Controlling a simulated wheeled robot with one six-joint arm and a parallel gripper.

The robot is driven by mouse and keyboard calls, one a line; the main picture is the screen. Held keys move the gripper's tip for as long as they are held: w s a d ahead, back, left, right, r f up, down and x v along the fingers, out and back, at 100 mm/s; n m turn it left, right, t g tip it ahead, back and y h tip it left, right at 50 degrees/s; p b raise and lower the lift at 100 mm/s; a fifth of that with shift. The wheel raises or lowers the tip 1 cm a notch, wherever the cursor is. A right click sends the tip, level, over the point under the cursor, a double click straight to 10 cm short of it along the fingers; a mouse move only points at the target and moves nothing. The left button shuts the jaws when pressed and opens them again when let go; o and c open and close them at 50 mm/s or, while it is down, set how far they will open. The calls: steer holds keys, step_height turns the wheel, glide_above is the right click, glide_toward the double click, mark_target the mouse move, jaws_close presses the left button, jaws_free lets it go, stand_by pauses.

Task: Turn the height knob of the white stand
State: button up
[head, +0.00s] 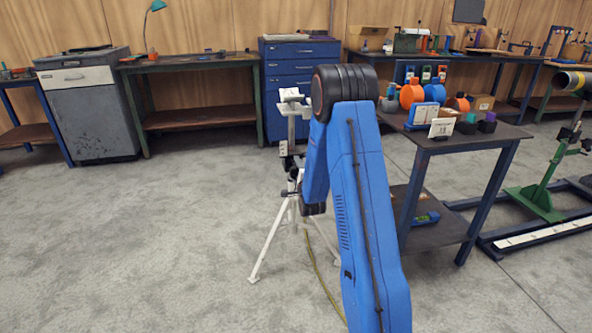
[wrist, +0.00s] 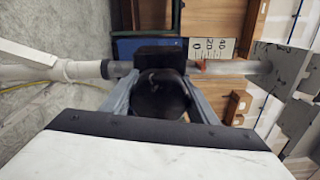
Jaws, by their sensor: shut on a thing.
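The white stand (head: 291,98) is a tripod on the concrete floor, left of my arm in the head view. Its legs (head: 264,246) are spread, and my arm hides part of its right side. In the wrist view the stand lies sideways, with its white lower tube (wrist: 75,70) at left and its grey post (wrist: 255,67) at right. The black height knob (wrist: 158,98) sits at the middle of the post. My gripper (wrist: 160,88) has its two grey fingers on either side of the knob, shut on it. The knob's far side is hidden.
A scale plate (wrist: 215,48) and a small red pointer (wrist: 200,64) show beside the post. A dark workbench (head: 450,139) with orange and blue parts stands at right. A green stand (head: 540,200) is further right. The floor at left is clear.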

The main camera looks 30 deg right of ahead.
steer(key=shift+f+m, duration=0.1)
steer(key=shift+m, duration=1)
steer(key=o, duration=1)
steer(key=shift+o, duration=0.2)
